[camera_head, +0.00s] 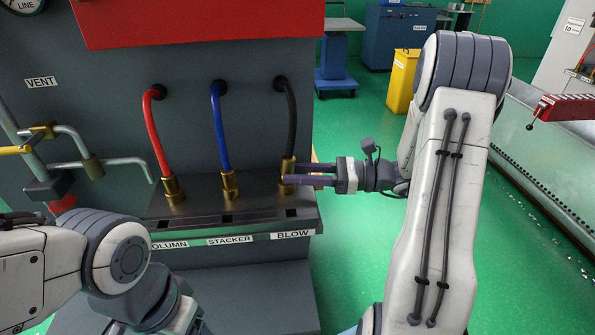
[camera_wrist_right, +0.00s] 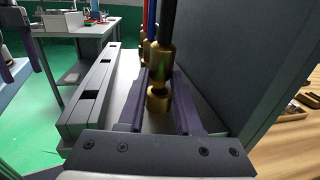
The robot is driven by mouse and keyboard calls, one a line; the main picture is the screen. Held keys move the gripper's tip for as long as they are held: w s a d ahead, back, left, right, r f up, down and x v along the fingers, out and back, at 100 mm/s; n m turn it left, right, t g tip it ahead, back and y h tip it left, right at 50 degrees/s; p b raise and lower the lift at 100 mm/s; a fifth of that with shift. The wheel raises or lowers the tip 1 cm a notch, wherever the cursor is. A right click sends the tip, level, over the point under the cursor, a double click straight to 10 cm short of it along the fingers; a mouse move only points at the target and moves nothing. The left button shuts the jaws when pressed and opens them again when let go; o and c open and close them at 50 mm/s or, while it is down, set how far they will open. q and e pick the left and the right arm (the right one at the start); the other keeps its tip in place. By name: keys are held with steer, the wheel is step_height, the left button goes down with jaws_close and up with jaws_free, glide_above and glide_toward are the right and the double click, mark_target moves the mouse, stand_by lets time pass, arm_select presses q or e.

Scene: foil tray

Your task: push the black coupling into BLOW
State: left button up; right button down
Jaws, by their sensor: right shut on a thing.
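The black coupling (camera_head: 289,170) is a brass fitting on the end of a black hose (camera_head: 291,108). It stands upright at the right end of the dark ledge, behind the BLOW label (camera_head: 293,235). My right gripper (camera_head: 290,173) reaches in from the right and is shut on it. In the right wrist view the brass coupling (camera_wrist_right: 161,60) rises between the two fingers, with a narrower neck and a brass collar (camera_wrist_right: 158,98) below. I cannot tell how deep it sits. My left arm is at lower left; its gripper is not clearly seen.
A red hose (camera_head: 152,130) and a blue hose (camera_head: 217,130) end in brass fittings on the same ledge, behind the COLUMN and STACKER labels. The machine's panel (camera_head: 120,75) stands behind them. Bent pipes (camera_head: 75,140) stick out at left. Green floor is open at right.

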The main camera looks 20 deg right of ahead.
steer(key=shift+f, duration=0.75)
steer(key=c, duration=0.5)
jaws_free()
steer(key=shift+r, duration=0.15)
steer(key=shift+d, duration=0.1)
